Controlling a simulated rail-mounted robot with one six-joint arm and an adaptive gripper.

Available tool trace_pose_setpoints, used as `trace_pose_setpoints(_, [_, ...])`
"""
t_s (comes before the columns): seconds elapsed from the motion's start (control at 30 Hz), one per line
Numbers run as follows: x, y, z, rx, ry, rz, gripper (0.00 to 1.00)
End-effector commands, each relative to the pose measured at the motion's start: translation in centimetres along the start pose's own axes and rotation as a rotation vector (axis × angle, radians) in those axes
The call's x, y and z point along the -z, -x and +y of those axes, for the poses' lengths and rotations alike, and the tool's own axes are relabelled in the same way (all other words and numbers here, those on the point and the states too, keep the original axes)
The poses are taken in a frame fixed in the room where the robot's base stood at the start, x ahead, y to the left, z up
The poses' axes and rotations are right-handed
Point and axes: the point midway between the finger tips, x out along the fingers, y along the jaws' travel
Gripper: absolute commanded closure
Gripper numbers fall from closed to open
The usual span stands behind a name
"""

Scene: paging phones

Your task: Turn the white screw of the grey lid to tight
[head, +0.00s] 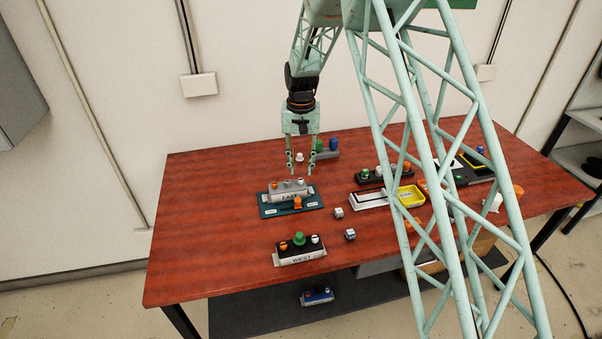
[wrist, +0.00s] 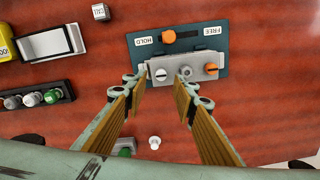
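The grey lid (head: 287,193), labelled EAST, sits on a teal plate (head: 267,210); the lid also shows in the wrist view (wrist: 190,61). Its white screw (wrist: 160,73) has a dark, roughly level mark. A grey knob (wrist: 186,72) and an orange screw (wrist: 211,69) share its top. My gripper (head: 301,172) is open and empty, pointing down over the lid's white-screw end. In the wrist view my fingertips (wrist: 160,78) appear on either side of the white screw, one overlapping the grey knob. I cannot tell whether they touch anything.
The teal plate carries HOLD and FREE labels and an orange slider knob (wrist: 169,36). The WEST unit (head: 299,251), small cubes (head: 339,213) and a yellow tray (head: 411,196) stand around. The table's left side is clear.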

Motion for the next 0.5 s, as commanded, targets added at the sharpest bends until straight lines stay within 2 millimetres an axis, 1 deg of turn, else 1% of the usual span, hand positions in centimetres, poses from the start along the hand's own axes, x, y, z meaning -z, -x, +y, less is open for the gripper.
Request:
trace_pose_setpoints(0.03, [0.0,0.6,0.0,0.000,0.000,0.001,0.74])
trace_pose_setpoints(0.2, [0.0,2.1,0.0,0.000,0.000,0.000,0.74])
trace_pose_setpoints(0.3, [0.0,2.7,0.0,0.000,0.000,0.001,0.74])
trace_pose_setpoints(0.5, [0.0,3.2,0.0,0.000,0.000,-0.001,0.74])
